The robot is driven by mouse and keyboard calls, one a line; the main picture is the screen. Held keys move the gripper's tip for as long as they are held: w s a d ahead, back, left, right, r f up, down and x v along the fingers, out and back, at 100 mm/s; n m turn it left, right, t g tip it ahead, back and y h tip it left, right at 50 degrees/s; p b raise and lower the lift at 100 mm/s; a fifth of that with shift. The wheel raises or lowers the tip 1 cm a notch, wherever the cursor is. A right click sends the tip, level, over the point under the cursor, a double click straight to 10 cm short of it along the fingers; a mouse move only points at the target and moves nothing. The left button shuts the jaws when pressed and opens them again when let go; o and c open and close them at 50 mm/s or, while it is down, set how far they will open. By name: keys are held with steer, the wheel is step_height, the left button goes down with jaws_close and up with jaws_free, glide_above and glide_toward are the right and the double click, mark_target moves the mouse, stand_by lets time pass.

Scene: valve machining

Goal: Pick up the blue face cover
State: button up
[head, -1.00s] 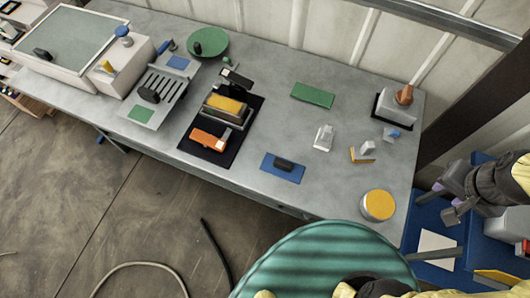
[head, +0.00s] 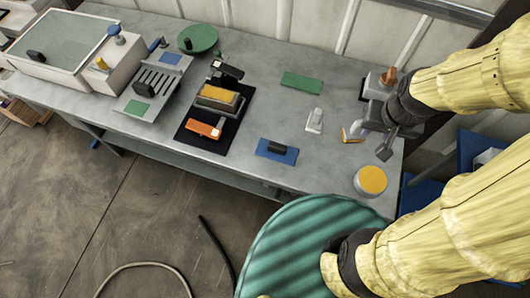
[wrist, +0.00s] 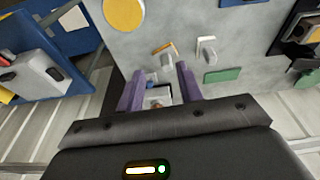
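A flat blue plate with a black block on top (head: 277,150) lies near the front edge of the grey workbench; its edge also shows at the top of the wrist view (wrist: 237,2). A small blue piece (wrist: 150,84) shows between my finger bases in the wrist view, and my gripper hides it in the head view. I cannot tell by looks which is the face cover. My gripper (head: 373,140) is over the right end of the bench, right of the blue plate. Its purple fingers (wrist: 160,70) are apart, with nothing held between them.
A yellow-topped round part (head: 371,180), an orange-yellow bracket (head: 353,132), a pale clip (head: 314,121) and a green plate (head: 301,82) lie on the bench (head: 240,180). A black mat (head: 188,137) holds orange and yellow parts. A teal striped round surface (head: 290,250) stands in front.

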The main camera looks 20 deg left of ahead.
steer(key=shift+a, duration=0.35)
steer(key=shift+o, duration=1)
steer(key=a+f+n+g+h+b, duration=0.1)
steer(key=a+f+n+h+b, duration=0.1)
steer(key=a+n, duration=0.6)
steer(key=w+a+f+n+g+h+b, duration=0.1)
steer(key=a+n, duration=0.8)
steer(key=a, duration=1.1)
steer(key=shift+w+a+f+g+h+b, duration=0.25)
steer(key=shift+f+g+h+b, duration=0.15)
steer(key=shift+f+h+b, duration=0.55)
steer(key=shift+d, duration=0.1)
glide_above(279, 146)
steer(key=a, duration=0.2)
step_height(279, 146, down, 10)
steer(key=shift+w+a+f+p, duration=0.1)
steer(key=shift+w+f+p, duration=0.1)
steer(key=shift+p, duration=0.1)
steer(key=shift+f+y, duration=0.25)
steer(key=shift+f, duration=0.15)
